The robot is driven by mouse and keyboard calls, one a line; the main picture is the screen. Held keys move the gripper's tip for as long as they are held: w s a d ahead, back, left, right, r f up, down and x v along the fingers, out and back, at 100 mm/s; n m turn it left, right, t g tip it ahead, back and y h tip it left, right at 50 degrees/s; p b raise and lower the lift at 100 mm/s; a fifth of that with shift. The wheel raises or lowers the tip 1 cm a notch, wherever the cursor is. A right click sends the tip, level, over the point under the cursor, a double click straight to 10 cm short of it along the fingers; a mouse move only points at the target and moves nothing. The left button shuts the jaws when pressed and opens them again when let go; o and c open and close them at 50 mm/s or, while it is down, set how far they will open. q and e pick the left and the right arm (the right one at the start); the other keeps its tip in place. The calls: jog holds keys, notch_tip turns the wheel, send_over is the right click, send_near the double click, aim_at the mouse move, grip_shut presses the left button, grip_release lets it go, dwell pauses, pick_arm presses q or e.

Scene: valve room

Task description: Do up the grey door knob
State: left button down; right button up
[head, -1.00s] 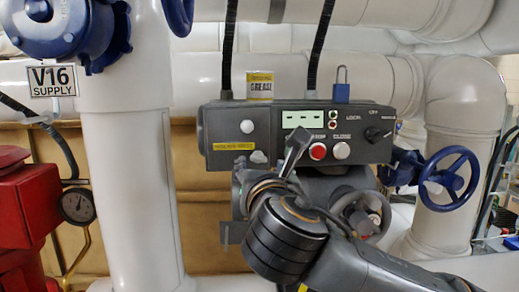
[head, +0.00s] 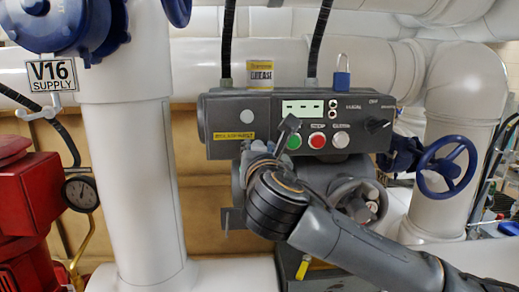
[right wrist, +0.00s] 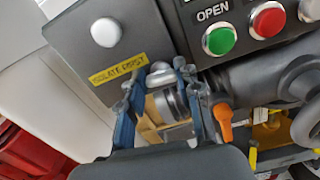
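A grey control box (head: 222,141) hangs below the white pipe, with a small door at its left end bearing a yellow label (right wrist: 118,69). A round pale grey knob (right wrist: 108,32) sits on the door above the label; it also shows in the head view (head: 246,117). A second grey knob (right wrist: 160,72) is at the door's lower edge, between the fingertips in the right wrist view. In the head view my right gripper (head: 268,143) covers it. The right gripper (right wrist: 159,82) is open, its fingers on either side of this knob. My left gripper is out of view.
A green button (right wrist: 220,39) and a red button (right wrist: 268,19) are close right of the fingers. An orange lever (right wrist: 224,120) is just below them. A blue handwheel (head: 447,167) stands at right, a white vertical pipe (head: 133,190) at left.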

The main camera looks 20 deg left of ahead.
jog(key=shift+m, duration=0.3)
jog(key=shift+w+d+f+m+b, duration=0.1)
jog(key=shift+m+b, duration=1.6)
jog(key=shift+m, duration=2.3)
jog(key=shift+d+f+m+b, duration=0.1)
jog(key=shift+m+b, duration=1.55)
jog(key=shift+m, duration=2.35)
jog(key=o, duration=1.2)
jog(key=shift+c, duration=0.2)
